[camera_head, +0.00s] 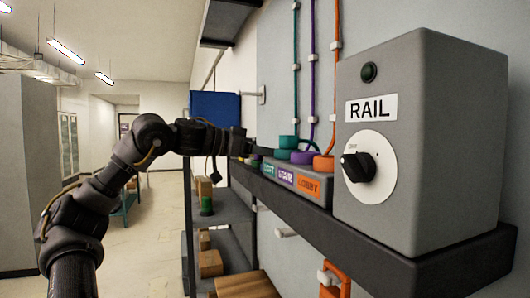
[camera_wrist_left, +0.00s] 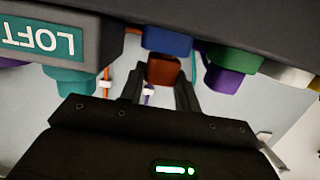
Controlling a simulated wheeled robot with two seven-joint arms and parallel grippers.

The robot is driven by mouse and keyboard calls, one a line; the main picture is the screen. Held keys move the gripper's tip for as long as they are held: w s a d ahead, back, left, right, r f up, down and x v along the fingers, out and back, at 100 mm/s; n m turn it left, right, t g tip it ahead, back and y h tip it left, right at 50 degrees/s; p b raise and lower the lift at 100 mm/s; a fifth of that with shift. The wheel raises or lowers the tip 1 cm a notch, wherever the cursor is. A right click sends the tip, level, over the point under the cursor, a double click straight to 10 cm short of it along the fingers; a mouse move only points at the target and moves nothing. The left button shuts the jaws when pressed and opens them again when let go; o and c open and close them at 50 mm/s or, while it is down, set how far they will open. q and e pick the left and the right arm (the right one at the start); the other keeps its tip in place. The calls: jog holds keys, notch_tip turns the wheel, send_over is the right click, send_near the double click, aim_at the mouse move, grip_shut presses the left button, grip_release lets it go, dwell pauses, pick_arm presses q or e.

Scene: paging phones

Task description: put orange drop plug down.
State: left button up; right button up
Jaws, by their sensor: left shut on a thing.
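My left gripper (camera_head: 248,147) reaches in at the far end of the row of coloured plugs. In the left wrist view, its two fingers (camera_wrist_left: 160,90) are shut on a dark orange plug (camera_wrist_left: 162,72). The held plug is hidden in the head view. Beyond it in the wrist view is a blue plug or socket (camera_wrist_left: 168,40); I cannot tell whether they touch. Another orange piece (camera_head: 323,162) with an orange cord sits above the LOBBY label (camera_head: 308,186). My right gripper is not in view.
A purple piece (camera_head: 302,157) and teal pieces (camera_head: 287,142) sit along the ledge. A grey RAIL box (camera_head: 420,140) with a black knob stands at the right. Shelves with boxes (camera_head: 210,262) are below.

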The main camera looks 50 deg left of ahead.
pick_arm(q)
jog(key=shift+d, duration=0.2)
jog(key=shift+s+f, duration=0.1)
jog(key=shift+f, duration=0.1)
jog(key=o, duration=1)
jog(key=shift+a, duration=0.1)
jog(key=shift+r, duration=0.55)
jog(key=s+b, duration=0.2)
jog(key=shift+s+a+f, duration=0.2)
jog(key=shift+s+a, duration=0.1)
jog(key=shift+a, duration=0.1)
jog(key=shift+r+b+v, duration=0.15)
jog(key=shift+b+v, duration=0.75)
jog(key=shift+v, duration=1.45)
jog(key=shift+r+b+v, duration=0.15)
jog(key=shift+b+v, duration=0.75)
jog(key=shift+v, duration=1.4)
